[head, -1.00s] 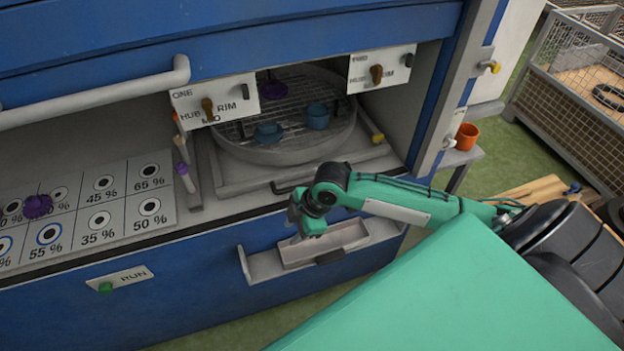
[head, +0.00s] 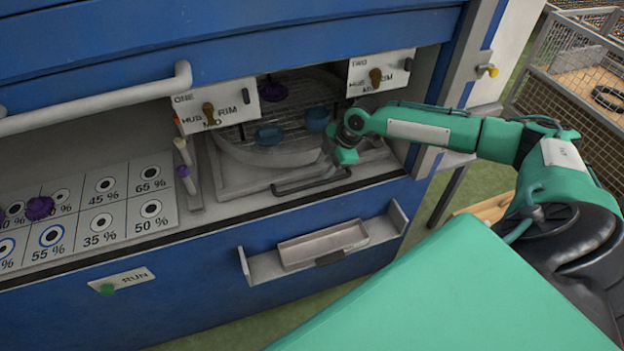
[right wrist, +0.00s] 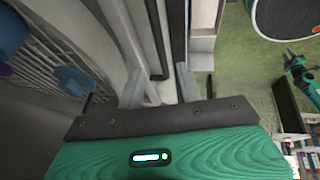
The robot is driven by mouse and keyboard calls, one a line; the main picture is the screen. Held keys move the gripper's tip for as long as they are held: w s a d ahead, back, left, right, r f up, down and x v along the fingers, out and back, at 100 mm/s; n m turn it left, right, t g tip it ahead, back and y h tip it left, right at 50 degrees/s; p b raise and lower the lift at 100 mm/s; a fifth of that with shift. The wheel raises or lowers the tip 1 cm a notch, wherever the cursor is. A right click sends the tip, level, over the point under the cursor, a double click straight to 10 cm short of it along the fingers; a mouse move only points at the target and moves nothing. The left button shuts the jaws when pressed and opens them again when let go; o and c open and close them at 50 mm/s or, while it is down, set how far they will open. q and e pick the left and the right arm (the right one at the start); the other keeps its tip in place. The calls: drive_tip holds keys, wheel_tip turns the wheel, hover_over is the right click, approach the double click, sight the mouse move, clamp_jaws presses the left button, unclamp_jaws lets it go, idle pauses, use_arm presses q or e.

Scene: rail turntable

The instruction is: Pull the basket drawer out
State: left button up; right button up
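The basket drawer (head: 232,180) sits inside the blue cabinet, with a round wire basket (head: 245,137) on it and a dark bar handle (head: 300,184) along its front edge. Two blue cups (head: 268,135) and a purple piece (head: 273,91) are in the basket. My right gripper (head: 333,163) is at the right end of the drawer front, close to the handle. In the right wrist view its two fingers (right wrist: 158,88) are apart, with a dark bar (right wrist: 155,40) just beyond the gap. I cannot tell whether they touch it. My left gripper is out of view.
Two white hanging plates with knobs, plate ONE (head: 227,93) and plate TWO (head: 361,82), hang above the opening. A shallow tray (head: 322,246) juts from the cabinet front below. The percent-marked panel (head: 85,220) lies left. A wire cage (head: 570,85) stands at the right.

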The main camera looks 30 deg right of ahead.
sight(309, 185)
drive_tip(key=p+x, duration=0.1)
drive_tip(key=x, duration=0.7)
drive_tip(key=shift+a+f+p, duration=0.15)
drive_tip(key=shift+f+p, duration=0.15)
drive_tip(key=shift+f, duration=0.05)
clamp_jaws()
